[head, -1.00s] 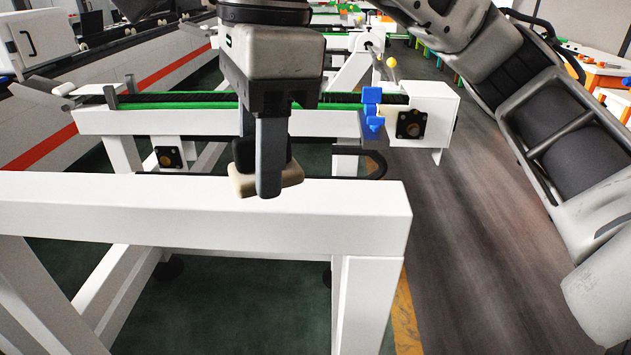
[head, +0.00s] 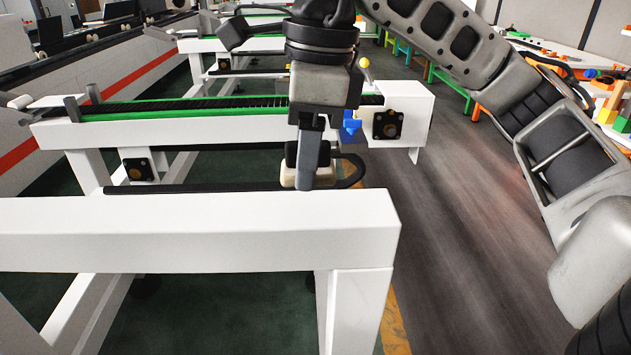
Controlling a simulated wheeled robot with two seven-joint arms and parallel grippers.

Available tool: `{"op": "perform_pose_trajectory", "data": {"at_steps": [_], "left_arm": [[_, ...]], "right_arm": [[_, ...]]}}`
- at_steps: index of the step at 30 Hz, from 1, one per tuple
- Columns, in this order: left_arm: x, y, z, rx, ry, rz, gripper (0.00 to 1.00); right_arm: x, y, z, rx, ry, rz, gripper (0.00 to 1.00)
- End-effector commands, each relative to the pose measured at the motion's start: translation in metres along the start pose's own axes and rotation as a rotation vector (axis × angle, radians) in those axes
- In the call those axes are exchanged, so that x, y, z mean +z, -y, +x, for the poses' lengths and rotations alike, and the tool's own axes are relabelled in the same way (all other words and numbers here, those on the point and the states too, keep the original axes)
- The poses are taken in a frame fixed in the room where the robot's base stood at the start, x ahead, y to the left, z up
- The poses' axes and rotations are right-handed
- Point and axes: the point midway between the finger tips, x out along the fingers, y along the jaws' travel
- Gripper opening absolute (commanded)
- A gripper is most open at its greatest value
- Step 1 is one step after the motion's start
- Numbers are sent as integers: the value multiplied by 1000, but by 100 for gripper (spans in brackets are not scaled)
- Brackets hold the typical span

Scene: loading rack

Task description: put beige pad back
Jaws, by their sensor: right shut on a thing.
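The beige pad (head: 291,174) is a small pale block with a black part above it. My right gripper (head: 308,180) points down and is shut on the pad. One grey finger stands in front of the pad and hides part of it. The pad shows just above the far edge of the white front beam (head: 190,228) in the picture. I cannot tell whether it touches anything there. My left gripper is not in view.
A white rack with a green-edged black conveyor strip (head: 190,107) lies behind the front beam. A blue clamp (head: 350,126) and a white end block (head: 408,110) are right of the gripper. A black bar (head: 200,188) runs behind the beam. Open floor (head: 455,240) lies at right.

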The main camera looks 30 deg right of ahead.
Motion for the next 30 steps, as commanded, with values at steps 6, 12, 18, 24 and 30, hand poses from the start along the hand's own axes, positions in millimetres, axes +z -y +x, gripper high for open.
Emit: {"op": "perform_pose_trajectory", "data": {"at_steps": [6,12,18,24,30], "left_arm": [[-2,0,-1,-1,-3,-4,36],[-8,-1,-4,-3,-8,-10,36],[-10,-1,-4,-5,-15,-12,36],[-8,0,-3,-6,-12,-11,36],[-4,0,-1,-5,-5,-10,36]], "right_arm": [[-10,12,16,0,0,0,19],[-18,18,40,2,-3,0,19],[-18,18,54,-1,0,-1,19],[-18,18,55,-1,1,-1,19],[-18,18,58,-1,1,0,57]]}}
